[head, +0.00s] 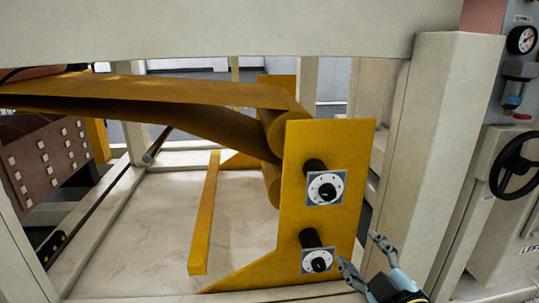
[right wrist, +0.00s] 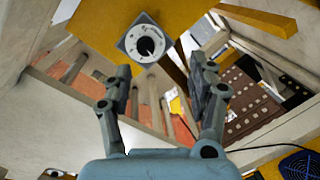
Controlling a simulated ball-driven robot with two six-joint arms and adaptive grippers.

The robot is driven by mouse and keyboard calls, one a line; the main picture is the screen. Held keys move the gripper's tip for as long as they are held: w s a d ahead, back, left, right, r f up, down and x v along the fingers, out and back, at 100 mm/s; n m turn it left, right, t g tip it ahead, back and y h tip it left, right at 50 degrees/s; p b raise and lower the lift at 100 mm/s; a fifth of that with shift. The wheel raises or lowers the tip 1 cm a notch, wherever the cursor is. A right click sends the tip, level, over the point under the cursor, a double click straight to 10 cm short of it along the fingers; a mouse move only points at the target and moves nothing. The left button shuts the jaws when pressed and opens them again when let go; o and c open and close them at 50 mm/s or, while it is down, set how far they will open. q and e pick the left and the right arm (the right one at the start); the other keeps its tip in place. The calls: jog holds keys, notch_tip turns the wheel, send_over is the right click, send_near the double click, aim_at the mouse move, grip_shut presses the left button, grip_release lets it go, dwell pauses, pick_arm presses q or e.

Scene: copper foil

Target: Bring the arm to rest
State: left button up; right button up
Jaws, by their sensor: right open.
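My right gripper (head: 358,254) is at the lower right of the head view, beside the yellow plate and close to its lower dial. Its two fingers are spread apart with nothing between them. It also shows in the right wrist view (right wrist: 163,85), open and empty, with a round dial (right wrist: 145,43) on a square plate just beyond the fingertips. My left gripper is not in view.
The yellow plate (head: 345,145) carries an upper dial (head: 325,188) and a lower dial (head: 317,261) on black stems. Copper-coloured foil (head: 150,92) runs over rollers behind it. A pale post (head: 440,130), a black handwheel (head: 515,163) and a gauge (head: 522,40) stand right.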

jog(key=s+d+f+m+g+h, duration=0.25)
jog(key=s+d+f+g, duration=0.2)
jog(key=s+f, duration=0.4)
jog(key=s+d+f+m+g+h, duration=0.2)
jog(key=s+d+f+m+g, duration=0.15)
jog(key=s+d+f, duration=0.45)
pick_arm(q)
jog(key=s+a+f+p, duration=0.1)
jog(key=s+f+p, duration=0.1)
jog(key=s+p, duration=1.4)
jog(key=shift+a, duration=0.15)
pick_arm(e)
jog(key=s+a+f+m+g, duration=0.1)
jog(key=s+f+g, duration=0.1)
jog(key=s, duration=0.9)
jog(key=s+f+m+g+y, duration=0.1)
jog(key=s+f+g, duration=0.2)
jog(key=s, duration=0.8)
jog(key=s+a+f+m+g+y, duration=0.1)
jog(key=s+f+m+g, duration=0.1)
jog(key=s, duration=0.9)
jog(key=shift+s+a+f+g, duration=0.3)
jog(key=shift+s+f+g, duration=0.1)
jog(key=shift+f+g, duration=0.2)
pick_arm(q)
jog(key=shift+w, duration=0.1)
